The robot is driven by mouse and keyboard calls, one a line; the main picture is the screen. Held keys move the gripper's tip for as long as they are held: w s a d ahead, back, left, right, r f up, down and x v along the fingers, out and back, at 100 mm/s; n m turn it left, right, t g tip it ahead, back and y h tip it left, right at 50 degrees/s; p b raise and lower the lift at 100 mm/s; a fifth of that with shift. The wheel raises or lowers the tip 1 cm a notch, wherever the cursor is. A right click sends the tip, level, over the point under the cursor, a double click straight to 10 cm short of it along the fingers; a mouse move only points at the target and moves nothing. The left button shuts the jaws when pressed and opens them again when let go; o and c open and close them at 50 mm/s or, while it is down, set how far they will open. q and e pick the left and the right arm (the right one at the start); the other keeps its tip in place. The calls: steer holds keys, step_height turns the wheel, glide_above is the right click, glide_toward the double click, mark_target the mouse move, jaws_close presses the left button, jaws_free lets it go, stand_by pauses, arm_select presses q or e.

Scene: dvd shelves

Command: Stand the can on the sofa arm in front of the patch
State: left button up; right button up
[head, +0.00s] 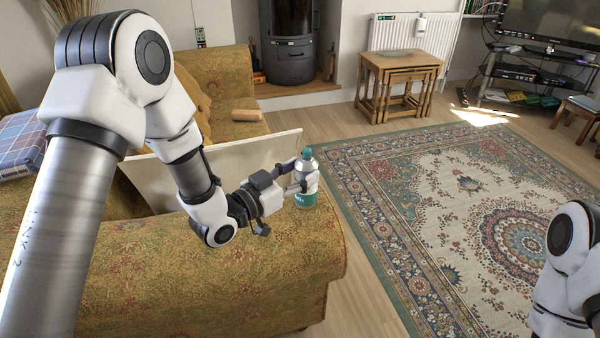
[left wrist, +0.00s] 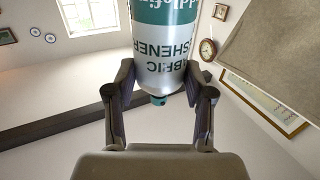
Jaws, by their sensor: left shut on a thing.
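The can (head: 306,181) is a white and teal spray can with a teal cap, upright at the right end of the sofa arm (head: 270,270). My left gripper (head: 297,178) is shut around its upper body. In the left wrist view the can (left wrist: 165,45) sits between both fingers (left wrist: 160,92), its lettering upside down. The can's base appears at the sofa arm's top; I cannot tell whether it touches. I cannot make out the patch. My right arm shows at the right edge of the head view; its gripper is outside the picture.
A pale flat panel (head: 225,165) leans behind the sofa arm, close to my left wrist. A patterned rug (head: 450,210) covers the floor to the right. Nested wooden tables (head: 400,65) and a dark stove (head: 288,40) stand at the back.

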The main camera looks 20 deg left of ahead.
arm_select(q)
steer(key=shift+s+r, duration=0.1)
steer(key=shift+s, duration=0.2)
steer(key=shift+w+f+b, duration=0.1)
steer(key=shift+f+b, duration=0.35)
steer(key=shift+b, duration=0.05)
steer(key=o, duration=1.3)
steer(key=shift+f, duration=0.1)
steer(key=shift+r+p, duration=0.75)
steer(key=shift+r, duration=0.05)
steer(key=v, duration=1.2)
steer(key=shift+p, duration=0.3)
